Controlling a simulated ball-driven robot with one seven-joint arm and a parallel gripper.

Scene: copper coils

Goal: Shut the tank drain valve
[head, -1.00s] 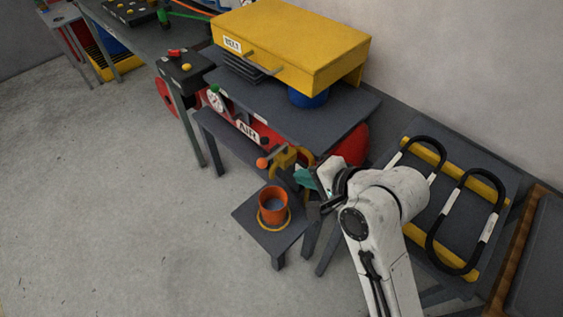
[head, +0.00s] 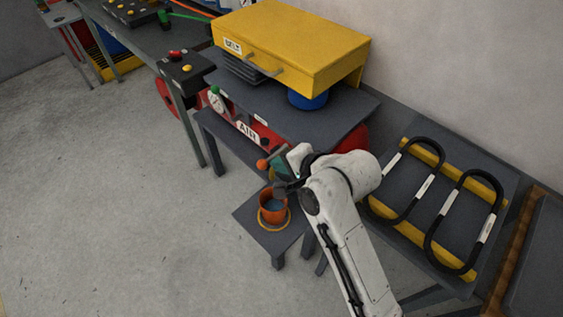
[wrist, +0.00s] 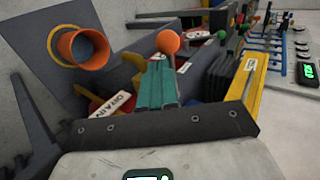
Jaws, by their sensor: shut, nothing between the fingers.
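The drain valve shows mainly as an orange ball knob (head: 262,164) at the near end of the red air tank (head: 348,141), under the grey bench. The knob also shows in the wrist view (wrist: 168,41), just beyond my fingertips, with part of its lever below it. A "DRAIN" label (wrist: 110,104) is left of the fingers there. My gripper (head: 275,165), with teal fingers, is shut and empty right beside the knob. I cannot tell whether the fingers touch it. The valve body is mostly hidden behind my gripper, so the lever's angle is unclear.
An orange cup (head: 272,214) stands on a low grey stand (head: 245,222) just below my gripper. A yellow "BELT" box (head: 295,45) is on the bench above. Two black belts (head: 431,229) lie on a rack at the right. The floor at left is clear.

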